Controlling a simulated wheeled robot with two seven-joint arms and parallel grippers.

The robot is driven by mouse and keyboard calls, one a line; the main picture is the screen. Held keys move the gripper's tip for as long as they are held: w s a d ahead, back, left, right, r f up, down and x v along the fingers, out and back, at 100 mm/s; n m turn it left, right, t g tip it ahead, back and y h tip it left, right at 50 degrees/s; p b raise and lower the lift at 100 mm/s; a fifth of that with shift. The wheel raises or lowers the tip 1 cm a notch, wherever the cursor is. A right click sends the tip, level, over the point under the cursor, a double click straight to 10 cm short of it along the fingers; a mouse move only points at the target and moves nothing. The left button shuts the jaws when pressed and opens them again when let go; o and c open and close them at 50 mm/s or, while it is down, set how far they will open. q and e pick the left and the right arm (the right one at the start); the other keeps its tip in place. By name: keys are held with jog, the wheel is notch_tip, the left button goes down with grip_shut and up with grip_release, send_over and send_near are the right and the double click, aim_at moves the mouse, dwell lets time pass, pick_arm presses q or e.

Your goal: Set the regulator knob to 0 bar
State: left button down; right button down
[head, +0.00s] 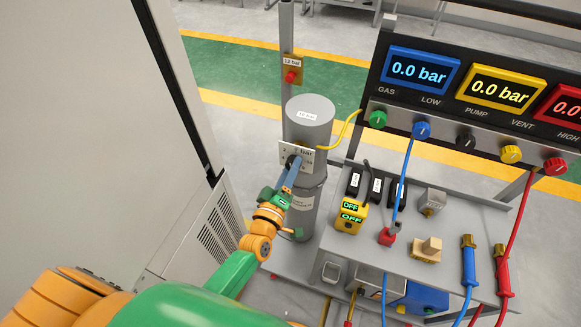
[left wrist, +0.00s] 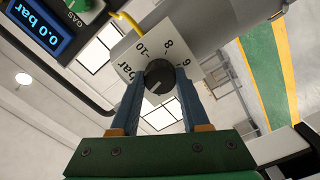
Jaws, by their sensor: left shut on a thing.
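The regulator knob (left wrist: 160,77) is dark and round, on a white dial plate (left wrist: 145,48); in the left wrist view the marks 10, 8, 6 and "bar" show. A pale line shows on the knob face; I cannot tell which mark it points to. The rest of the scale is hidden. In the head view the plate (head: 285,150) is on the front of a grey cylinder (head: 310,115). My left gripper (head: 293,163) is shut on the knob, its blue fingers (left wrist: 160,88) on either side of it. My right gripper is not in view.
A panel at the right has blue (head: 420,70), yellow (head: 500,90) and red (head: 567,108) displays; blue and yellow read 0.0 bar. A yellow hose (head: 345,130) runs near the cylinder. A bench (head: 470,210) with switches and hoses is right; a white cabinet (head: 120,120) is left.

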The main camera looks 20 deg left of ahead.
pick_arm(q)
jog(key=shift+r+m, duration=0.1)
jog(key=shift+m, duration=1.1)
jog(key=shift+c, duration=1.9)
grip_release()
jog(key=s, duration=0.7)
jog(key=shift+a, duration=0.1)
